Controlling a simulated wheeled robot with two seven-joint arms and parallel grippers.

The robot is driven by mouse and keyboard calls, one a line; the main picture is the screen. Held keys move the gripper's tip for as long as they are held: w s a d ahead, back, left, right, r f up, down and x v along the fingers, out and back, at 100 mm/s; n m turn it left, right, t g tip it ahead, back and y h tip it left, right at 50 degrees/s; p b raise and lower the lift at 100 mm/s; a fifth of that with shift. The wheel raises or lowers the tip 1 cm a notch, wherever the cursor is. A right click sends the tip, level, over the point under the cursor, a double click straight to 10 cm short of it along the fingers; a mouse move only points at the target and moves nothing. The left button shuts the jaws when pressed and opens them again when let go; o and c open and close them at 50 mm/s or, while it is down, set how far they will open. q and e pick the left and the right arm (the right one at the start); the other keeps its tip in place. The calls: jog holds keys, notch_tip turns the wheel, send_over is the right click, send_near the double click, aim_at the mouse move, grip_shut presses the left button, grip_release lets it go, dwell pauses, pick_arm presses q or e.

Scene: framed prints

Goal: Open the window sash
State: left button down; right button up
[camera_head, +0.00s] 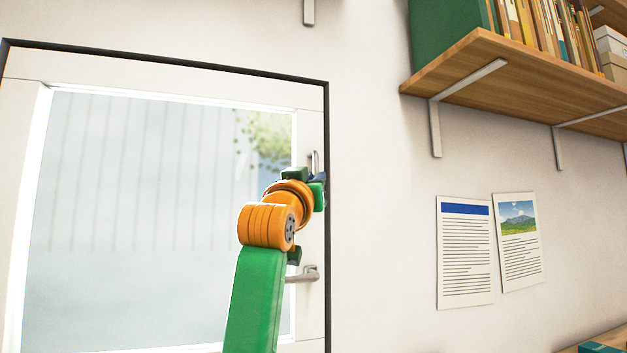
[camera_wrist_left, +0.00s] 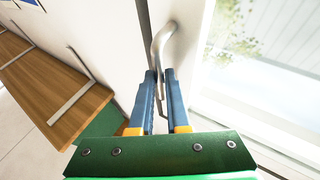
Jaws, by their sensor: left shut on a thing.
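The window sash (camera_head: 311,220) is white with a large glass pane, set inside a dark outer frame (camera_head: 327,130). It looks flush with that frame. Two metal handles sit on its right side: an upper handle (camera_head: 314,158) and a lower handle (camera_head: 304,274). My left gripper (camera_head: 319,179) is at the upper handle, partly hidden by its own wrist. In the left wrist view, the blue fingers (camera_wrist_left: 160,74) are closed around the free end of the curved handle (camera_wrist_left: 160,42). My right gripper is in neither view.
A wooden shelf (camera_head: 520,83) with books and metal brackets is on the wall at upper right. Two paper prints, a text sheet (camera_head: 465,252) and a landscape sheet (camera_head: 518,240), hang below it. The wall between window and prints is bare.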

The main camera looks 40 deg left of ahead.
pick_arm(q)
jog(key=s+d+f+m+t+b, duration=0.2)
jog(key=s+d+b, duration=0.1)
jog(key=d+b, duration=0.4)
jog(key=shift+s+t, duration=0.3)
jog(key=shift+s, duration=0.05)
jog(key=c, duration=0.9)
grip_release()
jog(key=shift+f, duration=0.1)
jog(key=b+v, duration=0.5)
jog(key=v, duration=0.2)
